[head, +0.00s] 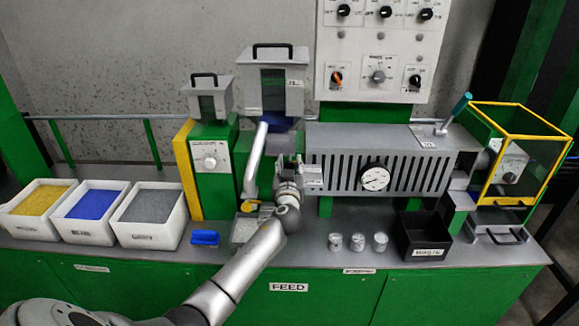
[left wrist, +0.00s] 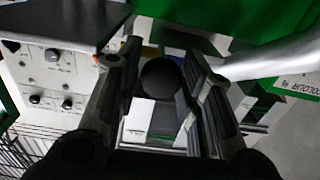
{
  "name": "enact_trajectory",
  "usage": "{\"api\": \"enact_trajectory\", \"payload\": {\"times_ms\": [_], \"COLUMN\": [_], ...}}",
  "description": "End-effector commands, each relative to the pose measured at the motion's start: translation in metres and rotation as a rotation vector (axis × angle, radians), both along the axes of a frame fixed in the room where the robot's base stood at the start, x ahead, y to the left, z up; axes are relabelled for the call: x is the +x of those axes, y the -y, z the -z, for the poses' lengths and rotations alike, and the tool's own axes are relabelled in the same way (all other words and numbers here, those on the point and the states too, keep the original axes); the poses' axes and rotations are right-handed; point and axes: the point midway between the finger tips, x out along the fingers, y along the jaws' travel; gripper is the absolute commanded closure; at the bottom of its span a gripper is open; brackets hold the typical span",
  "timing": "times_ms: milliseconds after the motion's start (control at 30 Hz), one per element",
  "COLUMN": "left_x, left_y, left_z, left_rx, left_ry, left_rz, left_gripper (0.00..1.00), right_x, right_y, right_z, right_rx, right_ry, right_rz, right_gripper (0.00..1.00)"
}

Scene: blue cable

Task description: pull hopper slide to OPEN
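The large grey hopper (head: 275,80) with a black handle stands above the feed machine, and blue material shows at its lower end. My left gripper (head: 289,158) is in front of the machine, below and slightly right of the hopper. It is small and partly hidden by my own wrist in the head view. In the left wrist view its two fingers (left wrist: 163,85) are apart, with a round black knob (left wrist: 160,78) showing between them. I cannot tell whether either finger touches the knob. The slide itself and its OPEN mark cannot be made out. My right gripper is not in view.
A pale slanted tube (head: 255,160) runs close left of my gripper. The slotted grey barrel cover (head: 385,178) with a gauge is close on the right. White bins (head: 150,232), clear cups (head: 358,242) and a black box (head: 425,237) stand on the bench.

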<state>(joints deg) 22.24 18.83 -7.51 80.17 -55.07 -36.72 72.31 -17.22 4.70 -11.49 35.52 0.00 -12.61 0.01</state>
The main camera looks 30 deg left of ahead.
Motion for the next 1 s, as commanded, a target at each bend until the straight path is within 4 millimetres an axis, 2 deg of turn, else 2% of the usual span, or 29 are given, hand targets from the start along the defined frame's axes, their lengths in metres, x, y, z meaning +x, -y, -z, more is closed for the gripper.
{"api": "enact_trajectory", "payload": {"times_ms": [33,233,467,800,1000], "left_x": [0.0,0.0,-0.003,-0.043,-0.055], "left_y": [0.0,0.0,0.002,0.028,0.034], "left_z": [0.0,0.0,0.001,0.003,0.001], "left_rx": [0.0,0.0,-0.001,-0.004,-0.001], "left_ry": [0.0,0.0,0.0,0.0,-0.001], "left_rz": [0.0,0.0,0.001,0.003,0.001], "left_gripper": [0.76,1.0,1.0,1.0,1.0], "right_x": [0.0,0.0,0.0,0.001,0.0], "right_y": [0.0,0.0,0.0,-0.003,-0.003], "right_z": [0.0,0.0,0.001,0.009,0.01], "right_rx": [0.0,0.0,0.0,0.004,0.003], "right_ry": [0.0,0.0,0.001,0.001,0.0], "right_rz": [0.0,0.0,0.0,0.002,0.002], "right_gripper": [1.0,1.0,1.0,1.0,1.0]}}
